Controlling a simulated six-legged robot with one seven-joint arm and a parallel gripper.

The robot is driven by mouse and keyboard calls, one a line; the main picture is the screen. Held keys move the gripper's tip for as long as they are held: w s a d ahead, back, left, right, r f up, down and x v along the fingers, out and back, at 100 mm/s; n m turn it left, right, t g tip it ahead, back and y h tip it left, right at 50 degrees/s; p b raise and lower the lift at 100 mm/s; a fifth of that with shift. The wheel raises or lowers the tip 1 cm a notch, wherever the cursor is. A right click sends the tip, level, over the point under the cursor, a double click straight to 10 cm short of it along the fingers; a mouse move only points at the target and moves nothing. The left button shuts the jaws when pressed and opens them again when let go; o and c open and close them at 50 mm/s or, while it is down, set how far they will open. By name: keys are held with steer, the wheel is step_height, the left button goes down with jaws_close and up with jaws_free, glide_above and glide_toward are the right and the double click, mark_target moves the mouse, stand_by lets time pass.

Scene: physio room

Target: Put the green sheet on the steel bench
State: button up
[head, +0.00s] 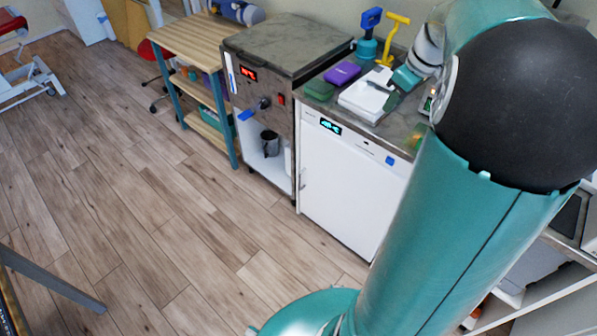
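A dark green folded item (319,90), perhaps the green sheet, lies at the left end of a grey metal-looking worktop (326,103), perhaps the steel bench, beside a purple item (343,73). A second small dark green patch (392,101) shows at the right edge of a white flat box or tray (359,99), right by my gripper (390,88). My gripper is low over the white box at the right. It is small and partly covered by my own arm, so I cannot tell whether its fingers are open or hold the green patch.
A blue-handled item (368,38) and a yellow-handled item (391,40) stand behind the white box. Left of the worktop are a taller steel-fronted unit (270,95) with a tap and a wooden shelf table (182,42). The wooden floor (150,210) in front is clear.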

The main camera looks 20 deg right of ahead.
steer(key=a+r, duration=0.3)
steer(key=a, duration=0.8)
steer(key=s+a+m+t, duration=0.1)
steer(key=s+a, duration=0.5)
steer(key=a, duration=0.4)
steer(key=s+a+f+m+t, duration=0.1)
steer(key=s+a+m, duration=0.1)
steer(key=s+a, duration=0.4)
steer(key=a, duration=0.4)
steer(key=shift+s+m+h, duration=0.2)
steer(key=shift+m+h, duration=0.1)
steer(key=shift+h, duration=0.1)
steer(key=shift+d+f, duration=0.1)
steer(key=shift+d, duration=0.05)
